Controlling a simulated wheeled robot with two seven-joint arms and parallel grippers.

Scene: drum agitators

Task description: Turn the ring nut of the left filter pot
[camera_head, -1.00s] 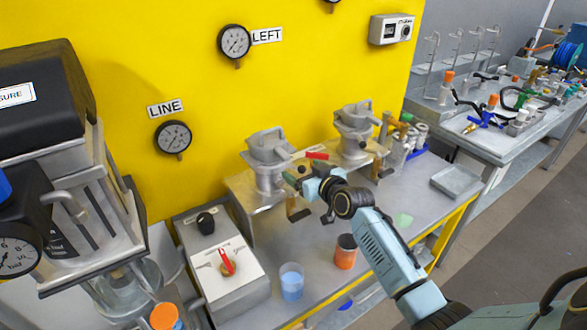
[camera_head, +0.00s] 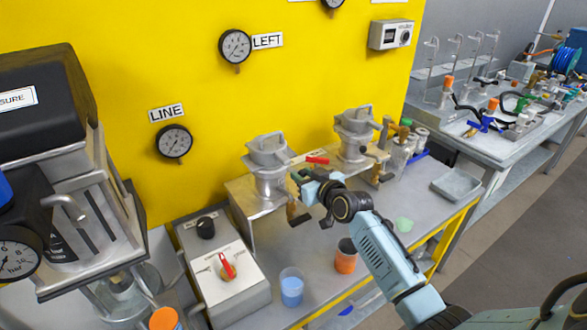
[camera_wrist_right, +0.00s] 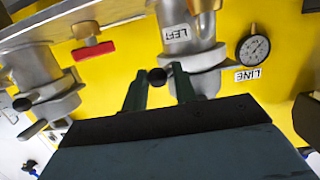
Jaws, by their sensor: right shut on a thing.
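The left filter pot (camera_head: 270,182) is a grey metal pot with a clamped lid, standing upright on a metal stand at the yellow wall. My right gripper (camera_head: 300,178) is at the right side of this pot. In the wrist view its two dark green fingers (camera_wrist_right: 160,88) are shut on a black knob (camera_wrist_right: 157,76), apparently the end of the ring nut's handle. My left gripper is in neither view.
The right filter pot (camera_head: 354,135) stands on the same stand, with a red-handled valve (camera_head: 317,160) between the pots. A blue beaker (camera_head: 291,287) and an orange cup (camera_head: 346,256) stand in front. A control box with a red knob (camera_head: 227,268) is at left.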

